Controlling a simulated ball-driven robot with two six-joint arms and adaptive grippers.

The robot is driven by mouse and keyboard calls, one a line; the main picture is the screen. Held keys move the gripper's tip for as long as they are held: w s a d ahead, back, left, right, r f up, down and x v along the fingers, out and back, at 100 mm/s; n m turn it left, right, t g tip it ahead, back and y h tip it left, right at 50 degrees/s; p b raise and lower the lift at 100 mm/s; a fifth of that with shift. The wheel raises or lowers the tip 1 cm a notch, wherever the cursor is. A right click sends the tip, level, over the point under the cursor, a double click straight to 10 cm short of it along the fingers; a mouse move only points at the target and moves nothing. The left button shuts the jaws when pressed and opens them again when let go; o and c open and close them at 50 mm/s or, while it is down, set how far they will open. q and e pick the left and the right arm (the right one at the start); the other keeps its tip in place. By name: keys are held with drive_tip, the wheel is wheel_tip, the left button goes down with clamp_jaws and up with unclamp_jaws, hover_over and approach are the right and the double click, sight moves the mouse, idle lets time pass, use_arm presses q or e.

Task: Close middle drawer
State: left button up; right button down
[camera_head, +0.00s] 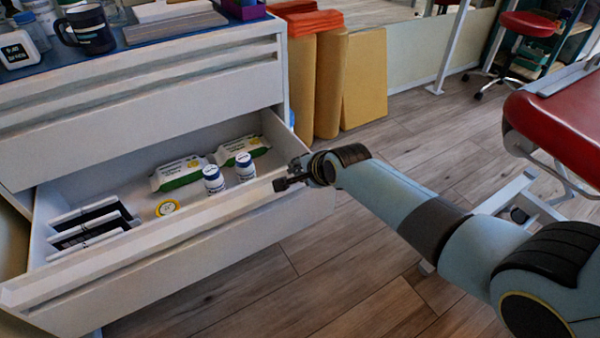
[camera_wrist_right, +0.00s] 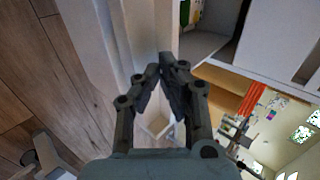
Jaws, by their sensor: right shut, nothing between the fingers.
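The open drawer (camera_head: 190,243) is pulled well out of the white cabinet, below closed drawer fronts. Inside it lie two packs of wipes (camera_head: 180,172), two white bottles (camera_head: 213,180), a round yellow-and-white item (camera_head: 167,207) and dark items in white holders (camera_head: 88,225). My right gripper (camera_head: 279,185) is shut and empty at the right end of the drawer's front panel, close to its top edge. Whether it touches the panel I cannot tell. In the right wrist view the closed fingertips (camera_wrist_right: 162,68) are beside the white panel (camera_wrist_right: 108,45). My left gripper is out of view.
The cabinet top holds a dark mug (camera_head: 88,32), a small clock (camera_head: 18,50) and other items. Tan rolls and blocks (camera_head: 330,85) stand right of the cabinet. A red treatment table (camera_head: 560,120) is at the right. Wooden floor lies open in front of the drawer.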

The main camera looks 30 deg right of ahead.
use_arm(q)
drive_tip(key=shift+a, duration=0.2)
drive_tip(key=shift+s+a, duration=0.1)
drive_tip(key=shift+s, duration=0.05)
